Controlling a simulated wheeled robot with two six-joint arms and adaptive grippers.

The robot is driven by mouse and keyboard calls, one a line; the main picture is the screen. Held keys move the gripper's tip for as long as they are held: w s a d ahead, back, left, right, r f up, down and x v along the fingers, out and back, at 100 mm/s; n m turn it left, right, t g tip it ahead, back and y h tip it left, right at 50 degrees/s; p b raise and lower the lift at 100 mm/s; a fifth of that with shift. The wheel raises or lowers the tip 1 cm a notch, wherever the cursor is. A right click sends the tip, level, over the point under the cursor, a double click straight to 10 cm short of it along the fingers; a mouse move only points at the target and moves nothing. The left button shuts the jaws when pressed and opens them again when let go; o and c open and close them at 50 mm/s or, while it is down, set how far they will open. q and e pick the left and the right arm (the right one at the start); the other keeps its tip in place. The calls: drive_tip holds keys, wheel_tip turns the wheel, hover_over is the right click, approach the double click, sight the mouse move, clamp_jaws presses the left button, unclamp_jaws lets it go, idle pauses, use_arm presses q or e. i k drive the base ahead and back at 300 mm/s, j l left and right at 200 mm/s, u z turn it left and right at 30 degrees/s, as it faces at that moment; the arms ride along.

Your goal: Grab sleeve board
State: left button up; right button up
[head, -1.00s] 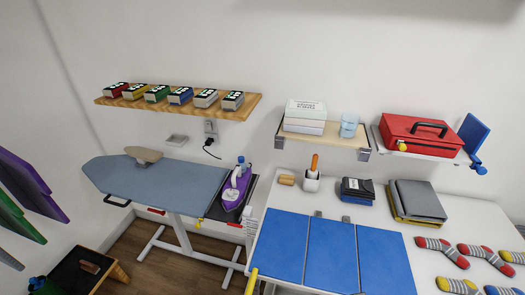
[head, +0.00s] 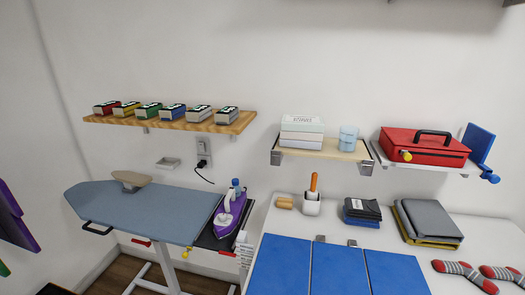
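The sleeve board (head: 131,180) is a small beige padded board on a short stand. It sits on the far left part of the blue-grey ironing board (head: 160,209). Neither of my grippers shows in the head view, so their state and place cannot be seen.
A purple iron (head: 230,212) stands on a dark rest at the ironing board's right end. A wooden shelf (head: 170,121) with several small boxes hangs above. On the right is a white table with a blue folding board (head: 330,268). Purple panels (head: 12,217) hang at the left edge.

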sight(130, 180)
drive_tip(key=u, duration=1.25)
